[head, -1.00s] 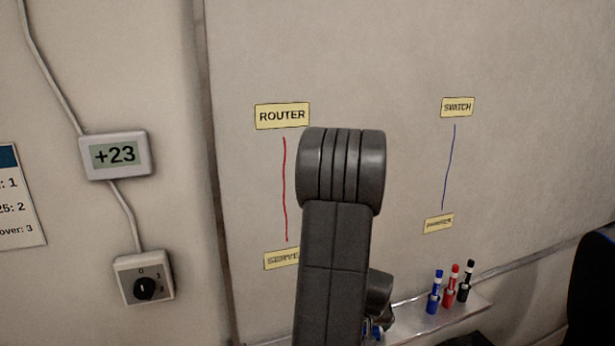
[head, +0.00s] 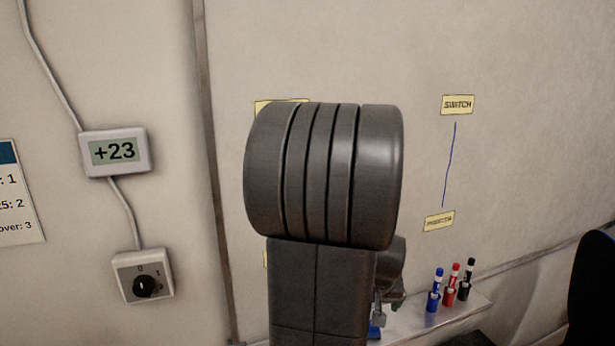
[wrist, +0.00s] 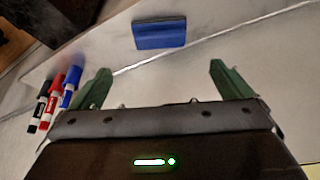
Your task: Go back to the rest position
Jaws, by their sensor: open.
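My gripper shows in the wrist view (wrist: 155,85) with its two green fingers spread apart and nothing between them. Beyond the fingertips a blue block, perhaps an eraser (wrist: 160,33), lies on the pale ledge. In the head view my dark arm link fills the middle and hides most of the gripper. It covers the red line on the whiteboard and nearly all of the label above it.
The whiteboard (head: 530,130) has a SWITCH label (head: 457,105) and a blue line to a lower label (head: 439,221). Blue, red and black markers (head: 450,288) stand on the ledge (head: 470,305). A +23 display (head: 115,152) and a dial (head: 143,276) are on the left wall. A dark chair-like shape (head: 595,290) is at right.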

